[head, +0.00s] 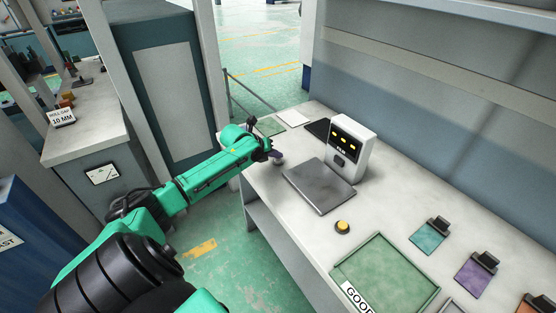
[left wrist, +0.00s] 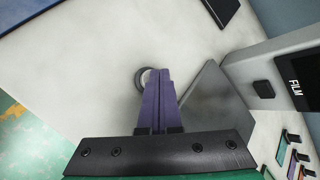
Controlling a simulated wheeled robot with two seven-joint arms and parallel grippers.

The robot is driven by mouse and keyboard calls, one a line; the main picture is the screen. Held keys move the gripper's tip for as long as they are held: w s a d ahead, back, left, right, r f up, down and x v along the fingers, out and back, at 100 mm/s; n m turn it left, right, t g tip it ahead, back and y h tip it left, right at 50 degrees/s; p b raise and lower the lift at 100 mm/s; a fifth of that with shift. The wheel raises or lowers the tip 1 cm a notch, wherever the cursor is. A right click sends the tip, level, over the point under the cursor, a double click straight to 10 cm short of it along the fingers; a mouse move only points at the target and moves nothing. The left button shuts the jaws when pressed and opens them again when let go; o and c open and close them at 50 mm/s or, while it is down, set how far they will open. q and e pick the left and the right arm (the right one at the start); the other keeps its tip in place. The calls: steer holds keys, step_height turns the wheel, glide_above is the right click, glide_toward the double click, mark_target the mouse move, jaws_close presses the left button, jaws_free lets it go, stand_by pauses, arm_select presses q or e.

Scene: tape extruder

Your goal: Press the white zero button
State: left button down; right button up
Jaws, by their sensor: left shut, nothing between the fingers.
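The white zero button (left wrist: 141,77) shows in the left wrist view as a pale round cap in a dark ring on the white bench. My closed fingertips cover part of it. In the head view its round base (head: 279,162) shows just below my left gripper (head: 276,156), largely hidden. My left gripper is shut and empty, its purple fingers (left wrist: 156,75) together over the button's right side. I cannot tell whether the tips touch it. The white scale display (head: 350,148) with yellow digits stands behind the grey plate (head: 319,186). My right gripper is not in view.
A yellow button (head: 343,227) sits nearer on the bench, beside a green tray (head: 388,277) marked GOOD. Teal (head: 429,237) and purple (head: 475,277) samples lie to the right. The grey plate is close to the right of my fingers. Bare bench lies left of the button in the wrist view.

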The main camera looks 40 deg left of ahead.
mark_target(276, 161)
arm_select(q)
steer(key=shift+s+d+f+b, duration=0.1)
steer(key=shift+s+f+b, duration=0.15)
steer(key=shift+f, duration=0.45)
stand_by(0.6)
steer(key=shift+w+r+p, duration=0.2)
steer(key=shift+r+p, duration=0.35)
steer(key=shift+r, duration=0.55)
steer(key=shift+w+r+p, duration=0.1)
steer(key=shift+r+p, duration=0.15)
steer(key=shift+p, duration=0.2)
step_height(276, 161, up, 5)
steer(key=p, duration=0.4)
steer(key=shift+f, duration=0.2)
